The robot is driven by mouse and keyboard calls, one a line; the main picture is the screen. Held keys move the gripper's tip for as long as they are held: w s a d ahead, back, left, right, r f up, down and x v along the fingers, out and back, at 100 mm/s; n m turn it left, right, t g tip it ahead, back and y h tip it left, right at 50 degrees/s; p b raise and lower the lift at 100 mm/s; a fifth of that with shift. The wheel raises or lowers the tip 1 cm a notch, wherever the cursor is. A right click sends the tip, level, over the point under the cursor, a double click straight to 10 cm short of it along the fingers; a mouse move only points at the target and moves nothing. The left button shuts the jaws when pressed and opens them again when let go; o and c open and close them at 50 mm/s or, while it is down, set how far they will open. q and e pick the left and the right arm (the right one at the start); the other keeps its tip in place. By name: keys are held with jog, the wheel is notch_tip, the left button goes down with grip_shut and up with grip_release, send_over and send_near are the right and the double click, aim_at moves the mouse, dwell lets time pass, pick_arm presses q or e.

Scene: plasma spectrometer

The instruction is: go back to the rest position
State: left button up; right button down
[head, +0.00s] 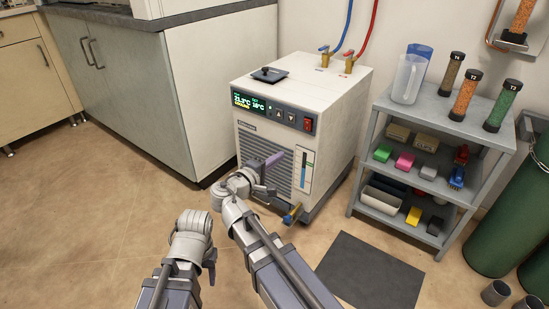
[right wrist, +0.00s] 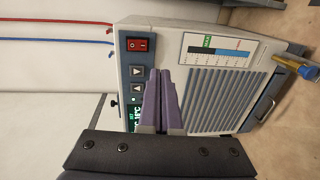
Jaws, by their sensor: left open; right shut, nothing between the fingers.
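My right gripper (head: 274,158) is in front of the chiller (head: 333,118), level with its front grille. In the right wrist view its purple fingers (right wrist: 160,74) are together with nothing between them. They point at the chiller's front panel (right wrist: 190,78), near the arrow buttons and the red switch (right wrist: 138,45). I cannot tell the exact gap to the panel. My left arm ends at the wrist, left gripper (head: 194,226), low and left of the right one over the floor. Its fingers are mostly hidden by the wrist; no held object shows.
A grey shelf cart (head: 437,123) with a jug, capped tubes and small coloured blocks stands right of the chiller. A dark mat (head: 370,272) lies on the floor. Green cylinders (head: 505,225) stand far right. Cabinets (head: 115,90) are at left. Floor at left is clear.

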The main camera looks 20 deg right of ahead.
dwell(0.3)
jog(key=s+d+f+m+g+y, duration=0.2)
jog(key=s+f+g+y, duration=0.15)
jog(key=f, duration=0.25)
jog(key=s+d+f+m+g+y, duration=0.2)
jog(key=s+f, duration=0.2)
jog(key=f, duration=0.3)
jog(key=s+a+f+m+g+y, duration=0.3)
jog(key=s+a+f+g+y, duration=0.1)
jog(key=s+a+f+y, duration=0.25)
jog(key=s+a+r+n+p, duration=0.2)
jog(key=s+a+r+p, duration=0.1)
jog(key=a+r+p, duration=0.4)
jog(key=s+a+r+n+p, duration=0.25)
jog(key=a+r+p, duration=0.25)
jog(key=r+p, duration=0.45)
notch_tip(320, 180, up, 36)
jog(key=m+p, duration=0.1)
jog(key=p, duration=3.4)
jog(key=shift+s+a+f+g, duration=0.15)
jog(key=shift+s+f+g, duration=0.05)
jog(key=shift+s+g, duration=0.2)
